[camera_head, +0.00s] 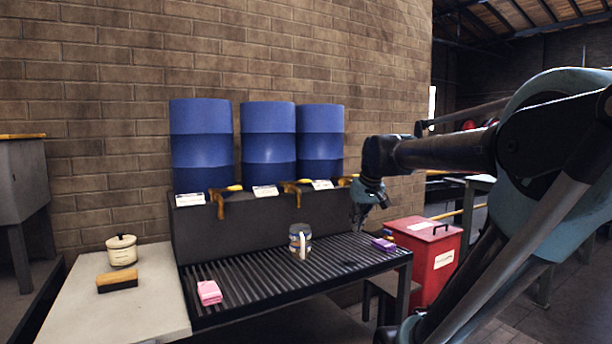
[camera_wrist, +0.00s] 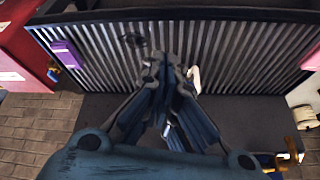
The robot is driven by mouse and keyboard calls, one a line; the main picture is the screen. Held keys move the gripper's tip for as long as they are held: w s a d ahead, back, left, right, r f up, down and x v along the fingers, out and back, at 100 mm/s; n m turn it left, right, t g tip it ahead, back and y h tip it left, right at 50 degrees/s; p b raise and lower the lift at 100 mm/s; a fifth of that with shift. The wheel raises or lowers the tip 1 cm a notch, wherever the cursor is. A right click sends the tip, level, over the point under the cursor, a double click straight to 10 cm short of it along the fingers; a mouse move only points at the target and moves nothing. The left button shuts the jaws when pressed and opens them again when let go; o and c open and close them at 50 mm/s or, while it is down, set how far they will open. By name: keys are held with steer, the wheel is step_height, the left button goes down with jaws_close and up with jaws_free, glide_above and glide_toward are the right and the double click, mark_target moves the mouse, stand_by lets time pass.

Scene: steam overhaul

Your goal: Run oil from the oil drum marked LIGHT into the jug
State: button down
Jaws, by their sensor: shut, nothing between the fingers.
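Three blue oil drums stand side by side on a dark stand: left (camera_head: 201,145), middle (camera_head: 268,145) and right (camera_head: 320,140). Each has a white label card and a brass tap with a yellow handle below it. The lettering is too small to read, so I cannot tell which is LIGHT. The jug (camera_head: 293,238), clear with a pale handle, stands upright on the slatted grate (camera_head: 240,289), below and between the middle and right drums. My gripper (camera_head: 359,220) is shut and empty, right of the jug above the grate. In the wrist view my gripper (camera_wrist: 168,68) hides most of the jug.
A pink sponge (camera_head: 209,292) and a purple block (camera_head: 383,244) lie on the grate. A red box (camera_head: 425,250) stands at its right. A pale side table (camera_head: 155,295) at left holds a cream pot (camera_head: 122,250) and a brush (camera_head: 117,284).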

steer(key=w+a+r+n+t+y, duration=0.1)
steer(key=w+a+r, duration=0.5)
steer(key=w+r, duration=0.5)
steer(key=w+a+r+n+t+y, duration=0.2)
steer(key=w+a+r, duration=0.5)
steer(key=w, duration=0.9)
step_height(320, 180, up, 4)
steer(key=shift+a+f, duration=0.1)
steer(key=shift+a, duration=0.05)
glide_above(306, 180)
steer(key=f, duration=0.7)
steer(key=shift+w+f, duration=0.1)
steer(key=shift+w, duration=0.15)
step_height(306, 180, down, 3)
steer(key=shift+f, duration=0.5)
